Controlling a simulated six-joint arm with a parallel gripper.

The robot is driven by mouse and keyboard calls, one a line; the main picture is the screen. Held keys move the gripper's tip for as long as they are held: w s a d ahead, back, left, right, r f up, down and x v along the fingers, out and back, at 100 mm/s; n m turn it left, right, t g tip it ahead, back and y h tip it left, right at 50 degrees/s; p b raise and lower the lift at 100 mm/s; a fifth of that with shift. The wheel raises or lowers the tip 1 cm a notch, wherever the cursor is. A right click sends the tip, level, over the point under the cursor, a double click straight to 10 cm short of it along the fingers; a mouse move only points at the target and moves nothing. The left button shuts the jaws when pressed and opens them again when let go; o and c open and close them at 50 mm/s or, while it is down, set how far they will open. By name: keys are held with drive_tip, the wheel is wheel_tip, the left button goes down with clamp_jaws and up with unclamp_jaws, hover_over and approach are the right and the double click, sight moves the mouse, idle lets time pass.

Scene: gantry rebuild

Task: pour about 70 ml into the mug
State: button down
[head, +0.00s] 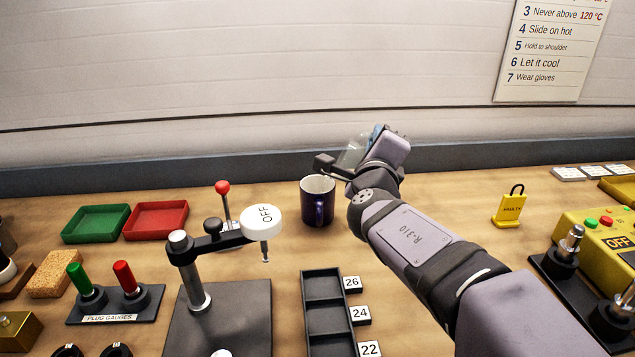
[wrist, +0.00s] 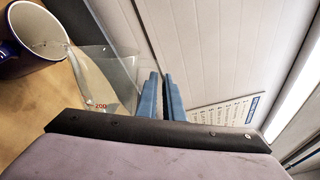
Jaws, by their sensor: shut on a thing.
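The dark blue mug (head: 317,207) stands upright on the bench, its white inside visible from above. It also shows at the upper left of the wrist view (wrist: 22,62). My gripper (head: 366,148) is shut on a clear beaker (head: 351,150), held above and to the right of the mug. In the wrist view the beaker (wrist: 108,68), marked 200, is tipped toward the mug, with its lip at the mug's mouth. My blue fingers (wrist: 160,95) show beside it. The liquid level in the beaker and in the mug cannot be made out.
A dark slotted rack (head: 324,272) lies in front. Green (head: 96,223) and red (head: 155,220) trays are further left. A yellow FAULTS tag (head: 509,207) stands right of my arm.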

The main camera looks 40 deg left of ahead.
drive_tip(key=shift+s+a+r+n+p, duration=0.1)
drive_tip(key=shift+a+r+n+p, duration=0.15)
drive_tip(key=shift+p, duration=0.2)
idle(0.3)
drive_tip(key=shift+d+f+b, duration=0.2)
drive_tip(key=shift+f+b, duration=0.15)
drive_tip(key=shift+b, duration=0.2)
drive_tip(key=d+m+b, duration=0.1)
drive_tip(key=b, duration=0.1)
drive_tip(key=w+f+m+b, duration=0.1)
drive_tip(key=b, duration=0.1)
drive_tip(key=shift+d+m, duration=0.25)
drive_tip(key=shift+d, duration=0.1)
drive_tip(key=shift+w+d+f+m+b, duration=0.1)
drive_tip(key=shift+d+f+m+b, duration=0.15)
drive_tip(key=shift+m+b, duration=0.3)
drive_tip(key=shift+r, duration=0.25)
drive_tip(key=shift+w+d+f+m+b, duration=0.25)
drive_tip(key=shift+f+m+b, duration=0.35)
drive_tip(key=shift+b, duration=0.45)
drive_tip(key=shift+w+d+f+m+b, duration=0.1)
drive_tip(key=shift+d+f+m+b, duration=0.35)
drive_tip(key=shift+b, duration=0.55)
drive_tip(key=shift+f, duration=0.15)
